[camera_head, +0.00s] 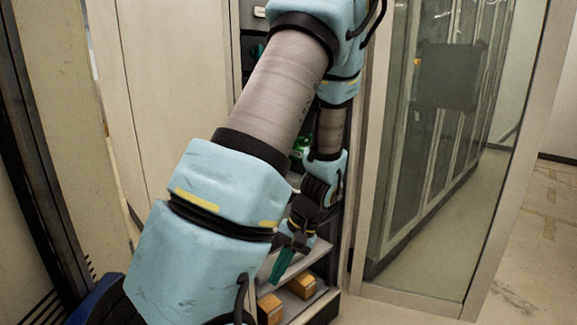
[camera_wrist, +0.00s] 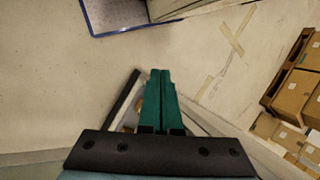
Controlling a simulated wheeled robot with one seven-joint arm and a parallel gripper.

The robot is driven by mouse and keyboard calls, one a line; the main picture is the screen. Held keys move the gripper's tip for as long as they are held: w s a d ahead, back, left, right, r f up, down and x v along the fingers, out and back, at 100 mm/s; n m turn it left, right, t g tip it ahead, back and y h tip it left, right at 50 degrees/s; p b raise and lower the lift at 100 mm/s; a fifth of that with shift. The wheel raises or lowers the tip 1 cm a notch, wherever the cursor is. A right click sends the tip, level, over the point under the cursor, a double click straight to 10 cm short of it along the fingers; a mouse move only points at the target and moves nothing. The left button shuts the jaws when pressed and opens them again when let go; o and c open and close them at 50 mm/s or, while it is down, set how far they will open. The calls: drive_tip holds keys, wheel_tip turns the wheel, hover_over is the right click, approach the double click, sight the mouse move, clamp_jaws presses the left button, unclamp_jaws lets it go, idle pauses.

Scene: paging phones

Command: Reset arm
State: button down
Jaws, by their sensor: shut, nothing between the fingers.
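My gripper (camera_head: 281,262) hangs at the end of my arm in the head view, pointing down, in front of a narrow shelf unit (camera_head: 326,313). In the wrist view its two green fingers (camera_wrist: 158,84) lie side by side, shut with nothing between them. The floor (camera_wrist: 60,100) shows beyond the fingertips. My blue and grey arm crosses the middle of the head view and hides much of the shelf unit.
Small orange-brown boxes (camera_head: 302,285) sit on the low shelves. A glass-panelled door or wall (camera_head: 440,190) stands to the right, and a beige panel (camera_head: 170,90) to the left. In the wrist view, cardboard boxes (camera_wrist: 294,95) are at the right. Open floor (camera_head: 535,240) lies at far right.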

drive_tip(key=s+a+r+n+t+h, duration=0.1)
drive_tip(key=a+r+h, duration=0.1)
drive_tip(key=r, duration=0.3)
drive_tip(key=s+a+r+t+h, duration=0.1)
drive_tip(key=a+r+t+h, duration=0.1)
drive_tip(key=r, duration=0.4)
drive_tip(key=shift+n+h, duration=0.4)
drive_tip(key=shift+h, duration=0.2)
drive_tip(key=shift+w, duration=0.1)
